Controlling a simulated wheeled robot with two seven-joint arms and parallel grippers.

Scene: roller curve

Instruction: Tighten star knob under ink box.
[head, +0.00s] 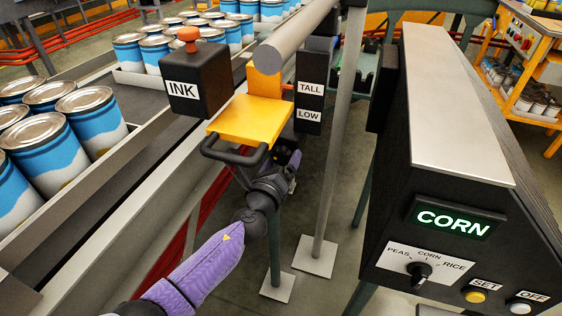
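The black ink box (197,80) carries an INK label and a reddish-brown knob (188,36) on top. It sits above the can conveyor's near rail, to the left of a yellow plate (250,119) with a black bar handle (233,155). I cannot make out a star knob under the box. My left arm, in a purple sleeve, reaches up from below. My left gripper (289,162) is just below the yellow plate's right front corner, partly hidden and dark, so its finger gap is unclear. My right gripper is not in view.
A black plate labelled TALL and LOW (310,102) stands behind, beside a grey post (340,130). Blue cans (91,124) fill the conveyor at left. A control cabinet reading CORN (454,219) blocks the right. An orange cart (540,60) stands farther back.

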